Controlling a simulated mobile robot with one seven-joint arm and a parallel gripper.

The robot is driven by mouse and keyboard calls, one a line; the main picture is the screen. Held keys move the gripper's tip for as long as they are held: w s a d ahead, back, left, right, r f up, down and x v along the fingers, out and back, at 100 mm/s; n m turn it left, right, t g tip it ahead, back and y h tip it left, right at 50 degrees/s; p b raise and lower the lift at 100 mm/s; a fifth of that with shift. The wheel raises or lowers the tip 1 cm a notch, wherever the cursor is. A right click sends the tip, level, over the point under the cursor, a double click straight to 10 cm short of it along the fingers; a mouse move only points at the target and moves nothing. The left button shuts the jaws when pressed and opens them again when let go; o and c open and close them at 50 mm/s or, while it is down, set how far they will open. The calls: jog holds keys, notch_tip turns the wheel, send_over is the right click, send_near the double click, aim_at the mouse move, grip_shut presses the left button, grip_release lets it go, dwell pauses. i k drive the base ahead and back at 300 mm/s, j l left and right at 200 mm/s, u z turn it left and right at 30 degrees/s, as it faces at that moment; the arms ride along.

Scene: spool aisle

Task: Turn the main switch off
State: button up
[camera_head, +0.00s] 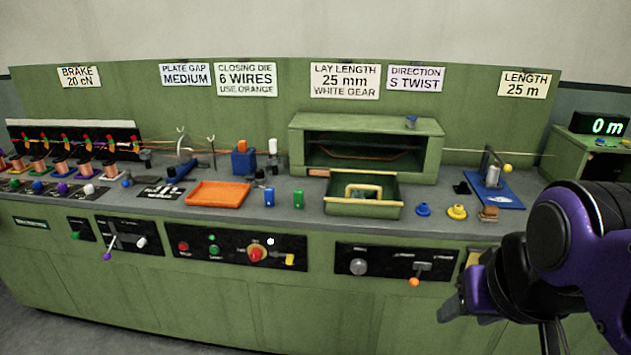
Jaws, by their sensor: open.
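A red rotary knob on a yellow base (257,253), which looks like the main switch, is on the black control panel (225,248) at the front of the green machine. Its labels are too small to read, so I cannot tell its position. A red button (183,246) and a green button (213,250) are to its left. A yellow tag or padlock-like piece (290,260) is to its right. My gripper (460,306) is at the lower right, in front of the cabinet, well to the right of the knob. It is open and touches nothing visible; part of it is hidden behind my purple arm.
A lever with an orange ball (414,282) and a grey knob (358,266) are on the panel between my gripper and the red knob. A green drawer (362,208) juts out above. An orange tray (218,193) lies on the bench. Space before the cabinet looks clear.

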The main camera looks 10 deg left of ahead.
aim_at(255, 254)
jog(key=u, duration=1.05)
jog(key=i+l+u, duration=0.2)
jog(key=i+u, duration=0.2)
jog(key=i, duration=0.15)
